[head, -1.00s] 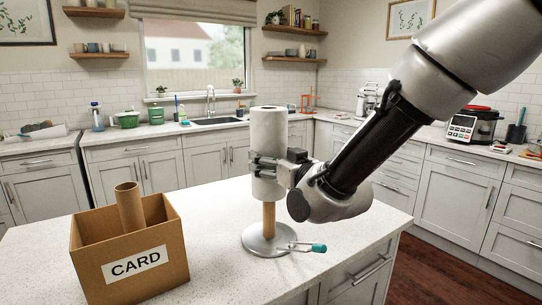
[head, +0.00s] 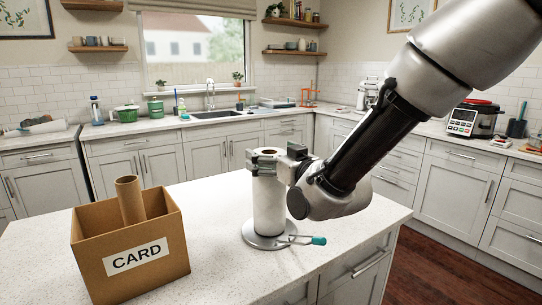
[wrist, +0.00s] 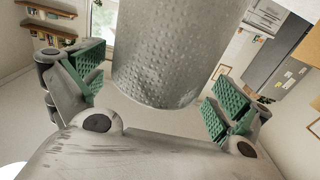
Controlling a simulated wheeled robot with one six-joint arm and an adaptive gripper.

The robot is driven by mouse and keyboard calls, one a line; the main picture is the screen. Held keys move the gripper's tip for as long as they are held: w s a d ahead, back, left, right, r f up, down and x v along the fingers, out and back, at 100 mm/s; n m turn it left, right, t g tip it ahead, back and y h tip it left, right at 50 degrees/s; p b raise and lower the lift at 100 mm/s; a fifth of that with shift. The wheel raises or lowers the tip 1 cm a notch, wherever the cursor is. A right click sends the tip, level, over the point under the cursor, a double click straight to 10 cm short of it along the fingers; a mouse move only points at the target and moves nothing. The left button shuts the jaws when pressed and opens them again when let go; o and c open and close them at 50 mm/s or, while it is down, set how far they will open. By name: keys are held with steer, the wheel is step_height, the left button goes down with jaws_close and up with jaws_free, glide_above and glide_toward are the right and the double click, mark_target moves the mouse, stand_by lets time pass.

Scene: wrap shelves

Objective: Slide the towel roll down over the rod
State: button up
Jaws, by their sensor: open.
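The white towel roll (head: 269,205) stands upright around the rod, its lower end down at the round metal base (head: 252,238). The rod is hidden inside the roll; a brown core ring (head: 268,151) shows at the top. My gripper (head: 267,166) is at the upper part of the roll, with its fingers on either side. In the wrist view the textured roll (wrist: 180,50) lies between the green finger pads, with visible gaps on both sides. My gripper (wrist: 158,95) is open there.
A thin metal arm with a teal tip (head: 318,240) sticks out at the base's right. A cardboard box marked CARD (head: 135,255) stands at the left with a brown tube (head: 130,200) in it. The white counter (head: 215,270) between box and base is clear.

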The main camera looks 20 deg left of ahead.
steer(key=v, duration=1.2)
steer(key=w+d+m+g+h, duration=0.1)
steer(key=w+d+m+h, duration=0.15)
steer(key=d, duration=0.65)
steer(key=w+d+f+m+h, duration=0.1)
steer(key=d+h, duration=0.2)
steer(key=d, duration=0.6)
steer(key=w+d+m+g+h, duration=0.1)
steer(key=d+m+h, duration=0.15)
steer(key=d, duration=0.75)
steer(key=s+d+f+m+g+h, duration=0.1)
steer(key=s+d+m+g+h, duration=0.3)
steer(key=s+d, duration=1.4)
steer(key=shift+s+d+f+g+h, duration=0.25)
steer(key=shift+d+f+g+h, duration=0.15)
steer(key=shift+g+h, duration=0.4)
